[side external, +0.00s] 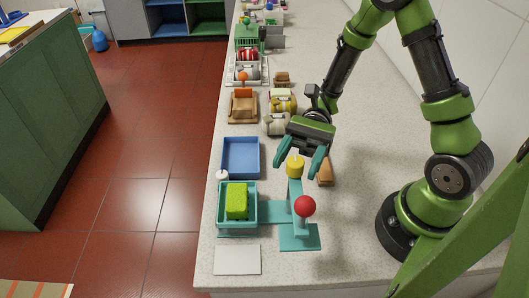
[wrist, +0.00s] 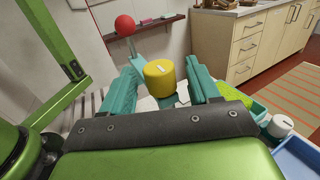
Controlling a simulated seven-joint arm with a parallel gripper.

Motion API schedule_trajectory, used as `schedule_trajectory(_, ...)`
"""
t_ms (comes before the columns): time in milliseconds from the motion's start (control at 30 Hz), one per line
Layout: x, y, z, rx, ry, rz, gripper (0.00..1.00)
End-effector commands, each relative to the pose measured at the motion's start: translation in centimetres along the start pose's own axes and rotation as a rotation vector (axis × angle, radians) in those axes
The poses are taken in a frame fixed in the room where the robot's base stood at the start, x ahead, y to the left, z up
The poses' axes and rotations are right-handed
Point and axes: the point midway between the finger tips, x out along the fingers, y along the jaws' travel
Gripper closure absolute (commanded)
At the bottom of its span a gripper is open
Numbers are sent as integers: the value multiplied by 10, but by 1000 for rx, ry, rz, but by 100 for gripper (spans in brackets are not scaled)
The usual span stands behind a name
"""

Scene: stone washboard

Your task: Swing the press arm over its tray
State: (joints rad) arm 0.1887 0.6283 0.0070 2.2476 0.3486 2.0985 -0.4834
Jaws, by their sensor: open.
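The press stands on a teal base (side external: 300,238) near the front of the counter. A red ball (side external: 305,206) tops its post. The teal press arm (side external: 294,190) points back from there, with a yellow cylinder (side external: 295,167) at its far end. The teal tray (side external: 221,222) is to the left and holds a green block (side external: 236,201); the press arm is beside it, not over it. My gripper (side external: 298,161) is open at the yellow cylinder. In the wrist view the cylinder (wrist: 160,78) appears between my teal fingers (wrist: 163,88); I cannot tell whether they touch it.
A blue tray (side external: 240,157) lies behind the teal tray, with a white knob (side external: 221,175) near its front left corner. A brown object (side external: 325,172) is right of my gripper. A white plate (side external: 237,260) lies in front. Several objects line the counter farther back.

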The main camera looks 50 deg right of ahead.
Motion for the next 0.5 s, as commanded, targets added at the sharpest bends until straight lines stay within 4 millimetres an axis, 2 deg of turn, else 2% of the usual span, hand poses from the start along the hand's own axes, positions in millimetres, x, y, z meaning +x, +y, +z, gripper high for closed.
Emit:
schedule_trajectory(33,10,1,0,2,0,4,39)
schedule_trajectory(200,28,0,0,0,0,3,39)
schedule_trajectory(500,34,0,0,1,1,0,39)
